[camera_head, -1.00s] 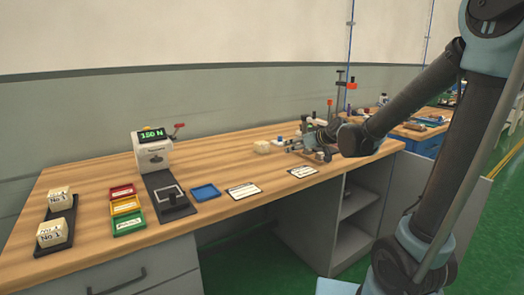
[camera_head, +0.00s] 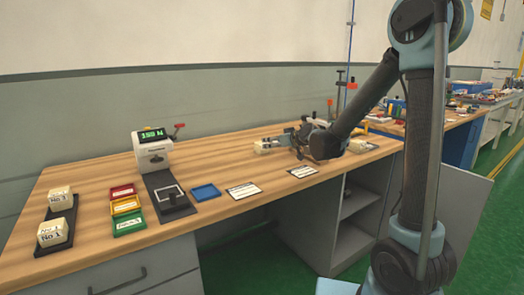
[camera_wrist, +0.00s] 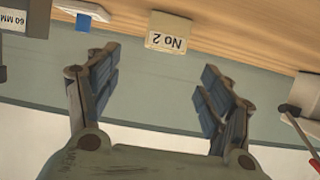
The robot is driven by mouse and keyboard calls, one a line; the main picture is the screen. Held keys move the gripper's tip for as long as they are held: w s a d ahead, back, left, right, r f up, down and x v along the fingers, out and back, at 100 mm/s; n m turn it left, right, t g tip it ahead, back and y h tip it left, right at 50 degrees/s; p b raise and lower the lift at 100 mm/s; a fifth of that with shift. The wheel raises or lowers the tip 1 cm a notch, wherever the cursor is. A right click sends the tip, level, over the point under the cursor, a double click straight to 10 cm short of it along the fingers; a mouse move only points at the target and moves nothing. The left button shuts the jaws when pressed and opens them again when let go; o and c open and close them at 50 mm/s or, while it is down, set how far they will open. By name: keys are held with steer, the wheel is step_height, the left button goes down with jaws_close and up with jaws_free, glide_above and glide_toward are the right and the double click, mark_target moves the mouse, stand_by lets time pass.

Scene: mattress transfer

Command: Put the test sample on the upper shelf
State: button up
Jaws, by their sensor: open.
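A cream sample block marked No 2 (camera_wrist: 166,33) sits on the wooden table in the wrist view, ahead of and between my open fingers. A cream block (camera_head: 261,147), apparently the same one, shows at my fingertips in the head view. My gripper (camera_head: 273,144) is over the back part of the table, pointing left at that block. In the wrist view my gripper (camera_wrist: 163,64) is open and empty. The open cabinet under the table has an upper shelf (camera_head: 356,207), with a dark object on it.
Blocks marked No 3 (camera_head: 60,199) and No 1 (camera_head: 53,232) stand on a black tray at left. A tester (camera_head: 152,150) with a red handle, coloured trays (camera_head: 128,206), a blue tray (camera_head: 205,192) and labels (camera_head: 243,190) lie between. Another cream block (camera_head: 358,146) is behind my gripper.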

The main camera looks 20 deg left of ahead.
steer(key=shift+x, duration=5.3)
steer(key=shift+s+f, duration=0.1)
steer(key=shift+s, duration=0.05)
steer(key=shift+c, duration=0.5)
steer(key=c, duration=1.1)
